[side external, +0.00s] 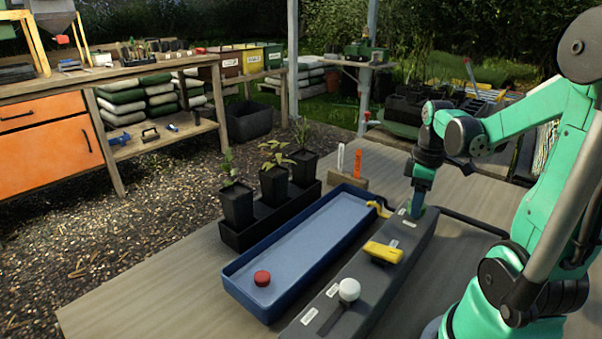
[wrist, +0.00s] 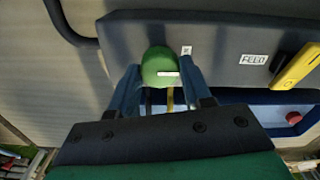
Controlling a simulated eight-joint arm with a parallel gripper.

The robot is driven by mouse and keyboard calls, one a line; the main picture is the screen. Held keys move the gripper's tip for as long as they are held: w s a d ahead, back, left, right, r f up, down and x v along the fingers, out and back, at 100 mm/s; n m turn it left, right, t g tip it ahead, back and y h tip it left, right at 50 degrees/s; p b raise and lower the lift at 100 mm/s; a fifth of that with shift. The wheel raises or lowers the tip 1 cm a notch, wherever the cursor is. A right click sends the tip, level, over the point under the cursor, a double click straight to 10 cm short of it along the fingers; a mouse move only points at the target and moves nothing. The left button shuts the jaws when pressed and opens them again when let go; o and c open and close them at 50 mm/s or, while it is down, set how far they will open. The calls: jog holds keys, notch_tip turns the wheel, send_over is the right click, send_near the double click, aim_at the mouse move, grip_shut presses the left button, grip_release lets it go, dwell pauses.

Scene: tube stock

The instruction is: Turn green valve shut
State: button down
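The green valve (wrist: 158,62) is a round green knob on the dark grey panel (wrist: 225,35), with a short white mark pointing right in the wrist view. In the side external view only a bit of the green valve (side external: 423,209) shows beside the fingers. My gripper (side external: 415,210) points down over it at the far end of the panel. In the wrist view the two blue fingers of my gripper (wrist: 160,75) stand on either side of the knob, very close to it. Whether they press on it I cannot tell.
A yellow handle (side external: 383,252) and a white knob (side external: 349,290) sit nearer on the same panel. A blue trough (side external: 300,240) with a red cap (side external: 262,278) runs alongside, with a yellow spout (side external: 379,208) above its far end. Potted plants (side external: 273,183) stand beyond the trough.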

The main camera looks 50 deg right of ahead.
jog(key=shift+m, duration=0.4)
jog(key=m, duration=0.3)
jog(key=shift+m, duration=0.4)
jog(key=m, duration=0.4)
jog(key=shift+m, duration=0.3)
jog(key=m, duration=0.8)
jog(key=shift+m, duration=0.3)
jog(key=shift+c, duration=1.8)
grip_release()
jog(key=shift+r, duration=0.1)
